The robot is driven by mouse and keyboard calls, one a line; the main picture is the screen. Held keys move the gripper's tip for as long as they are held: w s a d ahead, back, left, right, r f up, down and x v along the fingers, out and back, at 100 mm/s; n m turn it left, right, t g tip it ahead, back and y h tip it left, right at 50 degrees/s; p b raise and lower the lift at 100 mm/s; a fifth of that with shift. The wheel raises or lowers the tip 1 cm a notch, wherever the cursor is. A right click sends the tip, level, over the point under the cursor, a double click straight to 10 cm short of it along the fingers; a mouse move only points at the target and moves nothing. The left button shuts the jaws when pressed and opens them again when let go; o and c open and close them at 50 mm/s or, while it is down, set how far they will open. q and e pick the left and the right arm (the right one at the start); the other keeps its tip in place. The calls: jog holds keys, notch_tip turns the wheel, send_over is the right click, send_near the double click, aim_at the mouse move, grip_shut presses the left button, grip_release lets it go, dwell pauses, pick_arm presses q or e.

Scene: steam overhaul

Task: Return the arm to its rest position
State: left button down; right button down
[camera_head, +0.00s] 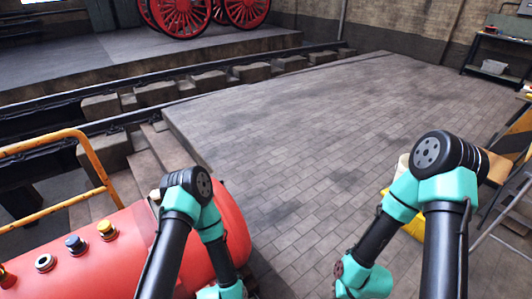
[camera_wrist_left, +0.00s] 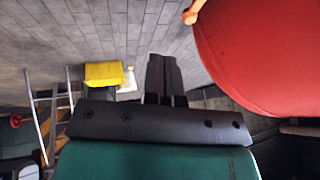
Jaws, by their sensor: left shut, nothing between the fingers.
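My left arm shows at the bottom of the head view, bent downward in front of a red tank; its gripper is outside that view. In the left wrist view my left gripper (camera_wrist_left: 163,78) is shut, its two dark fingers together with nothing between them. The red tank (camera_wrist_left: 265,50) is at the right of that view, apart from the fingers. My right arm is at the right of the head view, folded downward; its gripper cannot be seen.
The red tank (camera_head: 112,254) with several coloured caps lies at lower left by an orange rail (camera_head: 92,165). A yellow object (camera_wrist_left: 103,74) and a ladder (camera_wrist_left: 37,110) stand on the floor. The paved floor (camera_head: 290,130) ahead is clear. A workbench (camera_head: 495,68) stands at back right.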

pick_arm(q)
jog(key=s+a+r+n+g, duration=0.2)
jog(key=a+r+n, duration=0.2)
jog(key=r+n, duration=0.1)
jog(key=s+a+r+n+g+h, duration=0.1)
jog(key=s+a+r+n+g, duration=0.1)
jog(key=r+n, duration=0.4)
jog(key=shift+s+a+r+n+g+h, duration=0.3)
jog(key=shift+s+a+r+g, duration=0.1)
jog(key=shift+s+a+r, duration=0.45)
